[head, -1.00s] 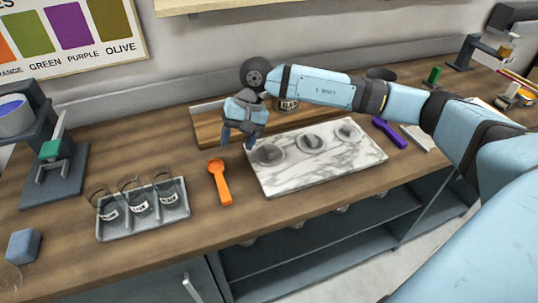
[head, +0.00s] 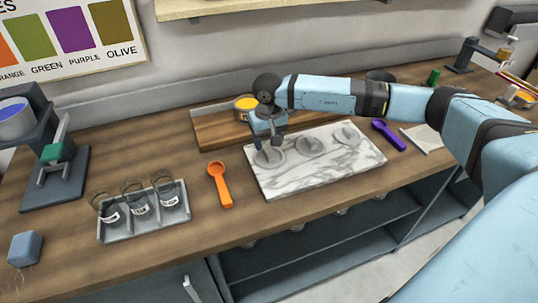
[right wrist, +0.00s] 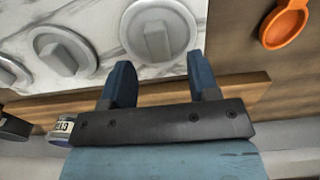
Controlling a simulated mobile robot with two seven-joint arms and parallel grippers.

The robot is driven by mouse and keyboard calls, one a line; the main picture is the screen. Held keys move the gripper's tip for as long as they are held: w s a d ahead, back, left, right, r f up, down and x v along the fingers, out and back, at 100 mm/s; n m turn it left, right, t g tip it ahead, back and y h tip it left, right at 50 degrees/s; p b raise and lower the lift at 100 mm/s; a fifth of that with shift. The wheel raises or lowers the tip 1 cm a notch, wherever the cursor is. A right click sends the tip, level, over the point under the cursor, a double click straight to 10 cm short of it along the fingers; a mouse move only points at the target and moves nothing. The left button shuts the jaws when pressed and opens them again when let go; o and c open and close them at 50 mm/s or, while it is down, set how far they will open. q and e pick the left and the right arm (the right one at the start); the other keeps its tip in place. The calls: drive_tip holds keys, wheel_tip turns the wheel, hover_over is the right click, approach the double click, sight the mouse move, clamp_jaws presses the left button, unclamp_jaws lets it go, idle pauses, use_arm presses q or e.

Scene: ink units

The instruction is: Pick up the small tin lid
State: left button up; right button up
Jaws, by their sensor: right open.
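Three round grey lids with raised grips lie on the white marble slab (head: 335,175): a left one (head: 269,157), a middle one (head: 309,147) and a right one (head: 346,135). I cannot tell surely which is the small tin lid; the right one looks slightly smaller. My right gripper (head: 271,145) is open and empty just above the left lid, partly covering it. In the right wrist view, the open fingers (right wrist: 162,85) point toward that lid (right wrist: 158,32), apart from it. The middle lid (right wrist: 63,52) also shows there. My left gripper is out of view.
A wooden tray (head: 212,130) behind the slab holds a jar with a yellow top (head: 246,104). An orange scoop (head: 220,185) and a grey rack of glass jars (head: 145,215) are left of the slab. A purple scoop (head: 388,134) lies to its right.

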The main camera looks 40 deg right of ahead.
sight(269, 150)
drive_tip(key=f, duration=0.4)
drive_tip(key=shift+w+d+f+p, duration=0.2)
drive_tip(key=shift+f+p, duration=0.1)
drive_tip(key=shift+p, duration=0.1)
drive_tip(key=c, duration=1)
drive_tip(key=shift+r, duration=0.1)
